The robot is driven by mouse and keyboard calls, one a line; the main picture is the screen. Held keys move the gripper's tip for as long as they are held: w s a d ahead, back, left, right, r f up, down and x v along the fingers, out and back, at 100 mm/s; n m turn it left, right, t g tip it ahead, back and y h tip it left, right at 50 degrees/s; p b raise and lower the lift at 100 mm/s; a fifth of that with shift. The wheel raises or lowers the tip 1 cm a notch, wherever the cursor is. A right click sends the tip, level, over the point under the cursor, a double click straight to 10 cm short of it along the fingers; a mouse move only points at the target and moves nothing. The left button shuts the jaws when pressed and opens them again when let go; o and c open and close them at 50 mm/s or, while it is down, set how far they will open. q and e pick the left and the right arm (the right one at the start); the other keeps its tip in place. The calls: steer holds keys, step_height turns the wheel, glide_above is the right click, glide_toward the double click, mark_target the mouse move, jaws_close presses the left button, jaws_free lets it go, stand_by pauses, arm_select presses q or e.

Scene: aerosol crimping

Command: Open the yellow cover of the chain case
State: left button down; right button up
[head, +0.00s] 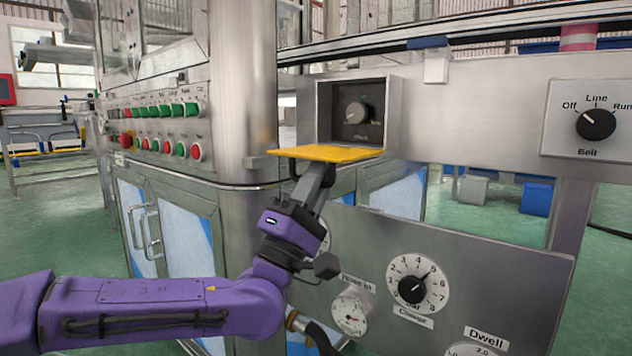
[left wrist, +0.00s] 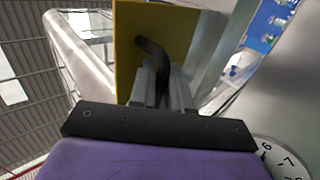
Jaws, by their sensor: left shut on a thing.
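The yellow cover (head: 326,153) is swung down and lies about level at the lower edge of the grey chain case (head: 394,112). The case is open at the front and shows a dark panel with a round knob (head: 357,112) inside. My left gripper (head: 318,172) is under the cover, shut on its dark handle. In the left wrist view the yellow cover (left wrist: 185,35) fills the top middle, with the curved black handle (left wrist: 152,55) running down between my fingers (left wrist: 158,88). My right gripper is in neither view.
A panel with dials (head: 470,270) is below the case. A belt switch plate (head: 592,122) is at the right. A steel column (head: 240,90) and a panel of red and green buttons (head: 165,125) stand at the left.

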arm_select(q)
steer(key=c, duration=1.3)
jaws_free()
steer(key=shift+o, duration=0.2)
steer(key=p+v, duration=0.1)
steer(key=v, duration=0.9)
steer(key=shift+a+f, duration=0.15)
steer(key=shift+f, duration=0.15)
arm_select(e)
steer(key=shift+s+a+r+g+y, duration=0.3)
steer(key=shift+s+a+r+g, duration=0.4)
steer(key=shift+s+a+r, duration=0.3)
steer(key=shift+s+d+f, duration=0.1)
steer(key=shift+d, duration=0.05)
